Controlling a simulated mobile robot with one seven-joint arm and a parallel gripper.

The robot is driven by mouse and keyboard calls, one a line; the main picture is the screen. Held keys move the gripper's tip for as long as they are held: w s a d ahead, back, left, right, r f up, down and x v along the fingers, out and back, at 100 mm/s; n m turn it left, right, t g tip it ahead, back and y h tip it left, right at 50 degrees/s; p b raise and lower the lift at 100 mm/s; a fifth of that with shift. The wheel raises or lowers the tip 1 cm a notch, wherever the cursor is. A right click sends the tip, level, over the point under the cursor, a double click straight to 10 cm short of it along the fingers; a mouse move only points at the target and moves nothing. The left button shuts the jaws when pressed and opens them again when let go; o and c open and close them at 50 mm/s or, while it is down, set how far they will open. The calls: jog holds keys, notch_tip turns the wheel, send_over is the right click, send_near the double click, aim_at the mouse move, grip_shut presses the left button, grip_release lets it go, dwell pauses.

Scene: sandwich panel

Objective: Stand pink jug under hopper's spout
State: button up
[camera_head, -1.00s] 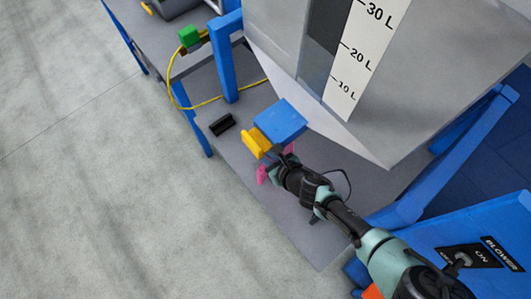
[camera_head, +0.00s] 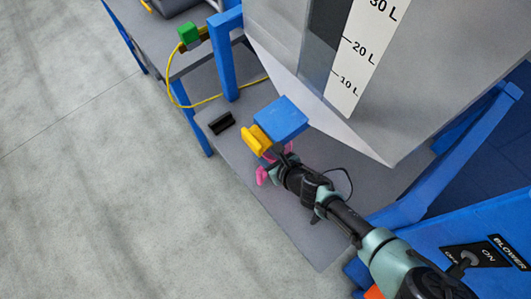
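The hopper (camera_head: 345,125) is a large grey box with a litre scale on its front. A blue block (camera_head: 281,120) with a yellow handle-like part (camera_head: 256,139) sits at its lower left; the spout opening itself is not visible. Small pink parts of the jug (camera_head: 262,176) show just below the yellow part, at the end of my arm. My gripper (camera_head: 278,160) is at the jug, and its fingers are mostly hidden by my wrist and the yellow part. I cannot tell whether it is closed on the jug.
The grey table (camera_head: 290,222) under the hopper has a black block (camera_head: 221,123) at its left. A blue post (camera_head: 227,65) and a yellow cable (camera_head: 205,103) stand behind it. A blue blower switch panel (camera_head: 470,240) is at the lower right. Free table lies in front of my wrist.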

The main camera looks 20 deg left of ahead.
jog(key=shift+s+d+f, duration=0.1)
jog(key=shift+s+f, duration=0.1)
jog(key=shift+f, duration=0.1)
jog(key=shift+r+p, duration=0.55)
jog(key=shift+p, duration=0.2)
jog(key=shift+d+r, duration=0.2)
jog(key=shift+r, duration=0.1)
jog(key=p+v, duration=0.2)
jog(key=v, duration=0.9)
jog(key=shift+s+r, duration=0.1)
jog(key=shift+r, duration=0.05)
